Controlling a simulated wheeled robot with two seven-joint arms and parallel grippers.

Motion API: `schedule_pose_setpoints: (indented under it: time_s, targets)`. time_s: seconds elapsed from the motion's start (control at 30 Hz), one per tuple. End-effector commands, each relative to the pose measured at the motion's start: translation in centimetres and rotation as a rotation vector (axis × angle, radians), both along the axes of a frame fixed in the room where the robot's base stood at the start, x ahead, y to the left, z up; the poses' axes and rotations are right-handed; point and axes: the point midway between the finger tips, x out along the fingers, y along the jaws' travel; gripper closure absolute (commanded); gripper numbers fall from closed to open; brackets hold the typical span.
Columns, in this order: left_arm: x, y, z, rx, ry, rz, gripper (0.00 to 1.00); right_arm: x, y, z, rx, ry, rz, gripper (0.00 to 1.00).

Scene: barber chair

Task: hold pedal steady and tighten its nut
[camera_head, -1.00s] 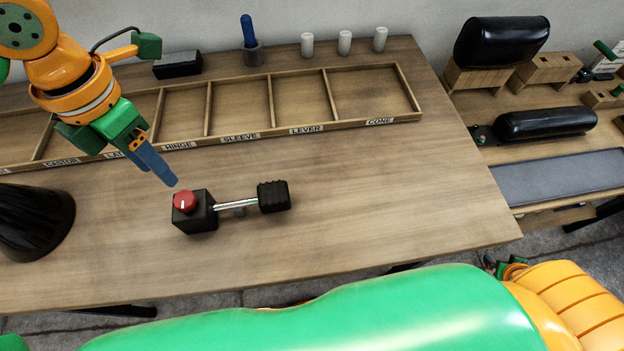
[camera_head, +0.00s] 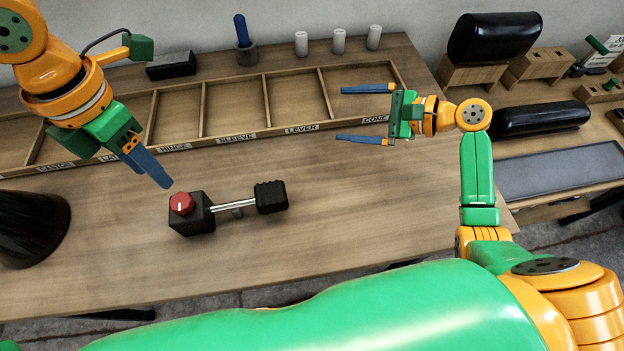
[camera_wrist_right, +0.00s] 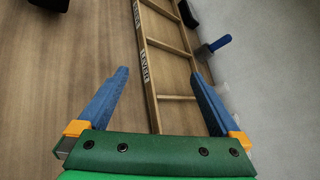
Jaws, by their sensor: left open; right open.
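The pedal assembly stands on the table in the head view: a black block (camera_head: 196,222), a metal rod (camera_head: 232,206) and a black ribbed pad (camera_head: 271,197) at its right end. A red knob with a white mark (camera_head: 181,203), perhaps the nut, sits on top of the block. My left gripper (camera_head: 160,176) hangs just above and left of the red knob, apart from it; its fingers overlap in this view. My right gripper (camera_head: 342,114) is open and empty over the right end of the tray, fingers pointing left. Its spread blue fingers show in the wrist view (camera_wrist_right: 158,92).
A wooden compartment tray (camera_head: 235,137) with labels spans the table's back. Behind it are a black block (camera_head: 171,66), a blue-handled tool in a holder (camera_head: 243,40) and white cylinders (camera_head: 339,41). A dark cone-like object (camera_head: 30,228) stands left. The table front right is clear.

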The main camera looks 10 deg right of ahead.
Motion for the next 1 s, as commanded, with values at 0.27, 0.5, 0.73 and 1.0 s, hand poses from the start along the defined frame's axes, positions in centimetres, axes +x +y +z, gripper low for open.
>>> schedule_pose_setpoints:
  time_s: [0.27,0.5,0.73,1.0]
  targets:
    - [0.0,0.0,0.0,0.000,0.000,0.000,0.50,-9.1,10.5,-4.4,0.201,0.514,0.330,0.00]
    - [0.0,0.0,0.0,0.000,0.000,0.000,0.50,-10.6,13.9,-5.7,0.219,0.593,0.376,0.00]
    - [0.0,0.0,0.0,0.000,0.000,0.000,0.50,-10.5,17.4,-7.2,0.217,0.590,0.370,0.00]
    - [0.0,0.0,0.0,0.000,0.000,0.000,0.50,-10.5,18.0,-7.6,0.214,0.587,0.369,0.00]
